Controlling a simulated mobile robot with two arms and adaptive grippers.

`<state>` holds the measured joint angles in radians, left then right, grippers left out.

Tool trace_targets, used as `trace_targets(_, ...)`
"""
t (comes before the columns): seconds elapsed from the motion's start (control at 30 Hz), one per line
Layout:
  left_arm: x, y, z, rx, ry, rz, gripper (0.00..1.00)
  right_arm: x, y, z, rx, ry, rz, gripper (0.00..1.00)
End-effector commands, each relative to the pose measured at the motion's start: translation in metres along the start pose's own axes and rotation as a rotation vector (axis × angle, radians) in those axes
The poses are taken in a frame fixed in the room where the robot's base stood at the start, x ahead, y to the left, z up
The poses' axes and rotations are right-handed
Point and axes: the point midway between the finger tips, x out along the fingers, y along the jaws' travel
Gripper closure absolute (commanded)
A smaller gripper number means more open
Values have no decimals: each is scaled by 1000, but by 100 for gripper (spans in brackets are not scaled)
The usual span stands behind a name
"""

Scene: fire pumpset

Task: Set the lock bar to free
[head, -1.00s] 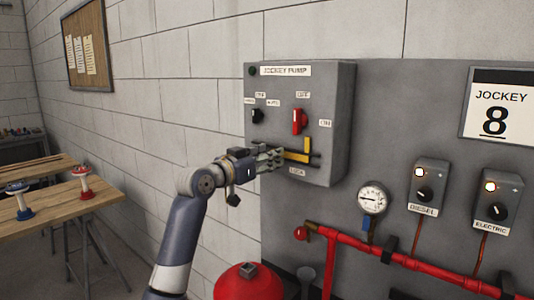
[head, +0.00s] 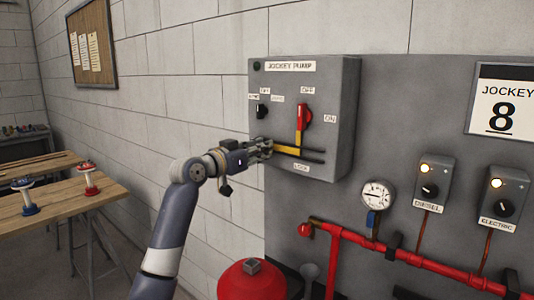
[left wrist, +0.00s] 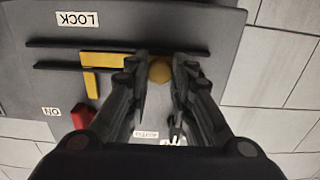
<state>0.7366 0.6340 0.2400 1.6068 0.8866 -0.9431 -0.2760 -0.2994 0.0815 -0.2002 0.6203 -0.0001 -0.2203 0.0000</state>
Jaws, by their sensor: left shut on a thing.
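The yellow lock bar (head: 287,150) lies between two dark rails on the grey jockey pump box, above the LOCK label. My left gripper (head: 266,149) is at the bar's left end. In the left wrist view, its fingers (left wrist: 160,68) are shut around the round yellow-brown knob (left wrist: 160,71) of the lock bar (left wrist: 92,82). The fingers hide part of the bar there. My right gripper is not in view.
A small black selector (head: 261,111) sits on the box above my gripper. A gauge (head: 377,195), red pipe (head: 400,258) and two control boxes are to the right. A red vessel (head: 251,280) stands below. A wooden table (head: 75,205) is at the left.

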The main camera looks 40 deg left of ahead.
Motion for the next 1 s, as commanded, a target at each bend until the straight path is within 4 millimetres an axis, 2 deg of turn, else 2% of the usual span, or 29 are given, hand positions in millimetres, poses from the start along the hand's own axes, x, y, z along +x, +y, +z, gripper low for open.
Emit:
trace_targets(0.23, -1, -5, -2, 1, 3, -11, 100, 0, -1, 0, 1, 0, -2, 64)
trace_targets(0.27, -1, -5, -2, 1, 4, -11, 74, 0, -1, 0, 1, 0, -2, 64)
trace_targets(0.33, -1, -5, -2, 1, 4, -11, 58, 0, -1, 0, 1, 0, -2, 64)
trace_targets(0.73, -4, -4, 0, 0, 2, -8, 58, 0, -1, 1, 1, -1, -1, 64)
trace_targets(0.87, -17, -4, 0, 3, 1, -8, 58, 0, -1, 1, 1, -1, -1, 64)
trace_targets(1.0, -43, -5, 1, 4, 0, -10, 58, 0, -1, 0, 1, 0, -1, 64)
